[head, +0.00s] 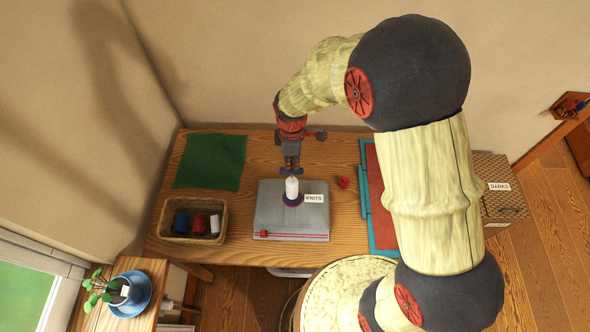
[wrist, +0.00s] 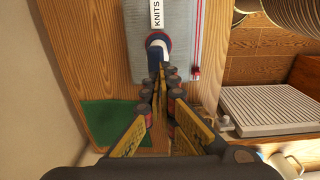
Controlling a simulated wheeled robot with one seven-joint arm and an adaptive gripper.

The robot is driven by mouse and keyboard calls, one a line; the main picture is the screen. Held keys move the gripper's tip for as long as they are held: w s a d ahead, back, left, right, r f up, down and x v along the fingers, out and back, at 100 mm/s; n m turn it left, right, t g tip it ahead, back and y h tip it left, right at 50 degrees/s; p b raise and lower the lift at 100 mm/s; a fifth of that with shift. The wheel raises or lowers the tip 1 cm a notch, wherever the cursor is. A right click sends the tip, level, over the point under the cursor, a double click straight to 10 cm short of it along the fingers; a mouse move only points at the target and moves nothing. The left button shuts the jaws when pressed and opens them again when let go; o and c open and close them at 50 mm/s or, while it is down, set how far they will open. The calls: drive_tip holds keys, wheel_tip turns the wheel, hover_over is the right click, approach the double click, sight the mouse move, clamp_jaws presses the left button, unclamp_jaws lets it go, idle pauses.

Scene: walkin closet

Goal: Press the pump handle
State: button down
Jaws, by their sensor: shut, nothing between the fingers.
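The pump (head: 292,187) is a small white upright cylinder on a round blue and red base. In the wrist view the pump (wrist: 158,42) shows white and blue just beyond my fingertips. My gripper (head: 291,172) points down, shut and empty, directly above or just behind the pump top. In the wrist view its fingertips (wrist: 164,70) overlap the pump's near side. I cannot tell whether they touch it.
A wicker basket (head: 180,236) with coloured rolls sits at the left of the wooden table (head: 343,238). A green cloth (head: 210,161) lies behind it. A small red item (head: 343,182) is right of the stack. A teal and red board (head: 378,215) lies farther right.

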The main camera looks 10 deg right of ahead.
wheel_tip(320, 180, up, 8)
drive_tip(key=shift+a+f+b, duration=0.15)
drive_tip(key=shift+b, duration=0.2)
idle(0.8)
drive_tip(key=r, duration=0.4)
drive_tip(key=shift+w+r, duration=0.2)
drive_tip(key=shift+r, duration=0.15)
wheel_tip(320, 180, down, 14)
drive_tip(key=shift+f+p, duration=0.1)
drive_tip(key=shift+p, duration=0.65)
